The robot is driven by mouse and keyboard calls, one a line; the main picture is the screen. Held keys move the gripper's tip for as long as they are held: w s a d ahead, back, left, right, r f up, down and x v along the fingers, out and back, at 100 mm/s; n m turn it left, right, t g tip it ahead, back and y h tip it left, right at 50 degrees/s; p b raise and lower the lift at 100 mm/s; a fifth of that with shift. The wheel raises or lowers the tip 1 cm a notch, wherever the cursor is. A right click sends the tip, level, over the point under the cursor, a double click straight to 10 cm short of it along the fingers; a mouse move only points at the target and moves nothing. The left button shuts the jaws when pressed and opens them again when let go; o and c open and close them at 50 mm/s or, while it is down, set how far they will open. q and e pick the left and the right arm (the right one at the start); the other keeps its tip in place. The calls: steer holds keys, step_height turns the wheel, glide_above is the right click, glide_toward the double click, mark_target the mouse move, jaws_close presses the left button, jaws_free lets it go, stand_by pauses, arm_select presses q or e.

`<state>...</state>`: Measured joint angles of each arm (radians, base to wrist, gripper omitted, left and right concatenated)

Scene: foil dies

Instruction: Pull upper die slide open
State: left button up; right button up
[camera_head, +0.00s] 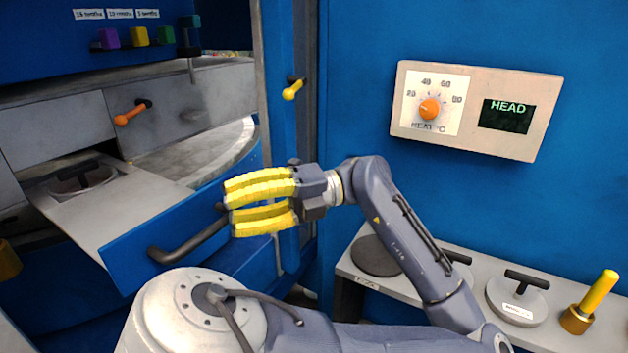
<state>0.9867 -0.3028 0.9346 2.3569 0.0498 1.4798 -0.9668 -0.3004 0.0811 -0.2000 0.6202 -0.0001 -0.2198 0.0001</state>
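A slide with a blue front panel (125,253) stands out from the blue machine at the left. Its pale grey top (118,205) shows behind the panel, with a round grey die (84,183) with a black handle on it. A dark bar handle (188,243) is fixed to the panel. My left gripper (231,207) has yellow ribbed fingers and points left, at the right end of this handle. Whether the fingers touch or grip the handle, I cannot tell. Whether this is the upper slide is not marked. My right gripper is not in view.
An orange lever (130,114) sits on the grey machine front, and a yellow knob (291,91) on a blue post. A heat dial panel (475,110) hangs at right. Below it, a shelf (385,284) holds a handled disc (518,300) and a yellow-handled tool (590,305).

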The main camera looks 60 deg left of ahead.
arm_select(q)
steer(key=d+f+v, duration=0.1)
steer(key=f+v, duration=0.1)
steer(key=v, duration=1)
steer(key=shift+w+f, duration=0.2)
stand_by(0.9)
stand_by(0.5)
